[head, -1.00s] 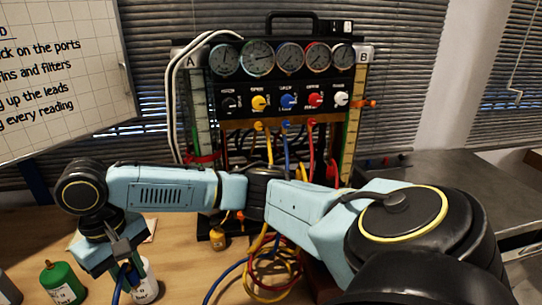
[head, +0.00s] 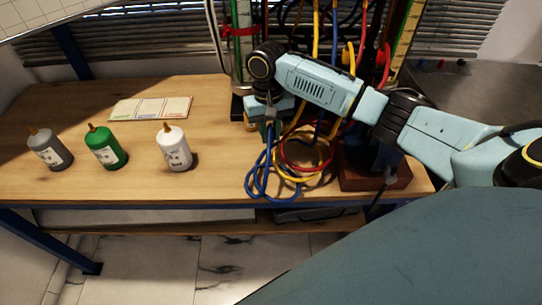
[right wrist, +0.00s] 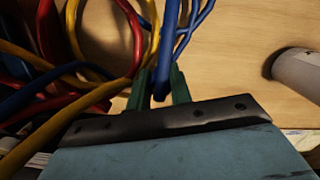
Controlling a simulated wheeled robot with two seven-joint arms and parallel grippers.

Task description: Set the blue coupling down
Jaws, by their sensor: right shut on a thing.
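The blue coupling (right wrist: 161,88) is the end of a blue hose and sits between the two green fingers of my right gripper (right wrist: 160,86) in the right wrist view. The fingers are shut on it. In the head view my right gripper (head: 270,130) points down over the bench, in front of the gauge rig, and my wrist largely hides the coupling. The blue hose (head: 262,172) hangs in loops below and beside it, next to yellow and red hoses (head: 305,155). I cannot tell whether the coupling touches the bench. My left gripper is not in view.
A white bottle (head: 174,150), a green bottle (head: 106,149) and a grey bottle (head: 50,150) stand to the left on the wooden bench (head: 215,110). A card (head: 150,108) lies behind them. A brown block (head: 375,176) is at the right. Bench between white bottle and hoses is clear.

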